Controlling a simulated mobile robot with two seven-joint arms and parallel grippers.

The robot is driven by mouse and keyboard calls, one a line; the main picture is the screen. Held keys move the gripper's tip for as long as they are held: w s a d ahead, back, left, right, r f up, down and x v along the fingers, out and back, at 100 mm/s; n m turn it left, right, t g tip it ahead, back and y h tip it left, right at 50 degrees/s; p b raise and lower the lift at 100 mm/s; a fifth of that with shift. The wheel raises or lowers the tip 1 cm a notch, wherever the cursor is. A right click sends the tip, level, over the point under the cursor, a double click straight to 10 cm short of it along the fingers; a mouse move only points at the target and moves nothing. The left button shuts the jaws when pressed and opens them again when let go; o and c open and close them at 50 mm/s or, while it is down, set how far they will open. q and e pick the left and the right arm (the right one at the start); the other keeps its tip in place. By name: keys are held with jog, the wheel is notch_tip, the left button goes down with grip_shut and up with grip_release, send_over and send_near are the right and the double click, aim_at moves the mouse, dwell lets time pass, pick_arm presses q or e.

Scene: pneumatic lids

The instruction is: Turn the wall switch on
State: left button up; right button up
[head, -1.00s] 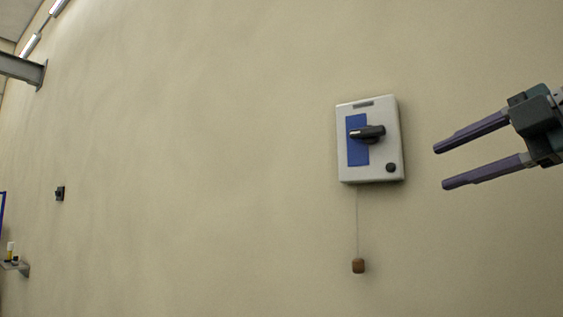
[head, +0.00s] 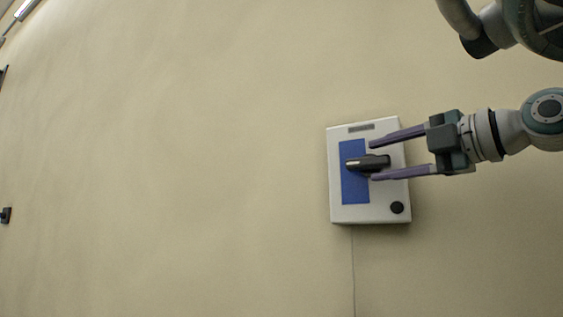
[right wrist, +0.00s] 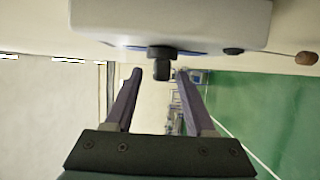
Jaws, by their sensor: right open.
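The wall switch is a white box (head: 370,212) with a blue panel (head: 354,190) and a black rotary handle (head: 366,162) lying horizontal in the head view. My right gripper (head: 371,161) is open, with its purple fingers one above and one below the right part of the handle. In the right wrist view the box (right wrist: 170,22) is at the top, and the handle (right wrist: 162,56) lies between the two open fingertips (right wrist: 160,74). I cannot tell whether the fingers touch it. My left gripper is not in view.
A small round black knob (head: 397,207) sits at the box's lower right. A thin cord (head: 353,270) hangs below the box, and its brown weight (right wrist: 306,58) shows in the right wrist view.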

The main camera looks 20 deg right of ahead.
aim_at(383, 159)
jog(key=shift+w+a+r+p, duration=0.15)
jog(key=shift+w+a+p, duration=0.05)
jog(key=shift+w+p, duration=0.3)
jog(key=shift+w+a+r+p, duration=0.15)
jog(key=shift+w+p, duration=0.2)
jog(key=shift+w, duration=0.25)
jog(key=shift+w+a+f+p, duration=0.2)
jog(key=shift+w+f+p, duration=0.1)
jog(key=shift+w, duration=0.3)
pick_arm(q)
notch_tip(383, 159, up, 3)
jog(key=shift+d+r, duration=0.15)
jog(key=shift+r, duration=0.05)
pick_arm(e)
jog(key=shift+c, duration=0.3)
grip_shut()
